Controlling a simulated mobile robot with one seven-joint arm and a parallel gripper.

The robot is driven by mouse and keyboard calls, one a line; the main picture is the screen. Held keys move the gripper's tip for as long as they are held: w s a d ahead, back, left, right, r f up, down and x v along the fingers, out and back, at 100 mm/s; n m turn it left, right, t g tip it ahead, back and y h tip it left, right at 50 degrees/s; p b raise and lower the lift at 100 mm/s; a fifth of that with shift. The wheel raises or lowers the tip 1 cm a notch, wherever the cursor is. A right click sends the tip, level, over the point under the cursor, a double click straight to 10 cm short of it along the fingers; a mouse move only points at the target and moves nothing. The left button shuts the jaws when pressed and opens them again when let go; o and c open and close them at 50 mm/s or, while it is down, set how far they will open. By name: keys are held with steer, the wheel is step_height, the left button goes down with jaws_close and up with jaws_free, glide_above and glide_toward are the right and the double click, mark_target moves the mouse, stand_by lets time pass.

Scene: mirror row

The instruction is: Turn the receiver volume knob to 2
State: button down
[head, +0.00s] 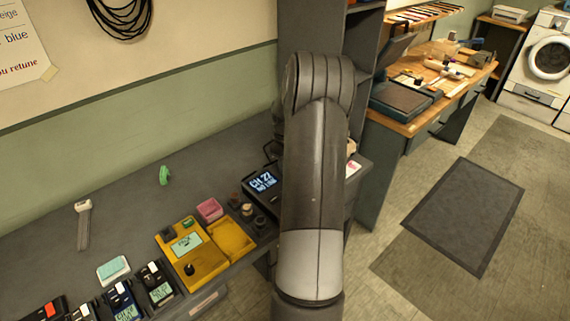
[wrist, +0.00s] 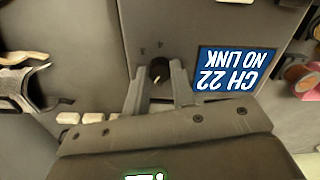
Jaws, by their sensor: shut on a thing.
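The receiver is a dark grey box with a lit screen (head: 262,183) reading "CH 22 NO LINK", left of my arm in the head view. In the wrist view the receiver screen (wrist: 235,70) appears upside down. The receiver volume knob (wrist: 159,69) is small and black, with a pale pointer mark toward the bottom of the picture. Small pale dial marks are beside and above it, too small to read surely. My gripper (wrist: 157,82) is shut on the knob, one finger at each side. In the head view my arm hides the gripper and knob.
Several pale buttons (wrist: 92,117) line the receiver near my left finger. A yellow unit (head: 196,268), a pink box (head: 209,209) and several dark devices stand along the grey bench (head: 130,215). A dark shelf (head: 310,40) rises behind my arm. Open floor lies right.

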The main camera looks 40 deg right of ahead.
steer(key=m, duration=1.1)
steer(key=shift+m, duration=0.4)
stand_by(0.3)
steer(key=c, duration=1.2)
jaws_free()
steer(key=shift+r, duration=0.1)
step_height(320, 180, up, 11)
steer(key=shift+f, duration=0.2)
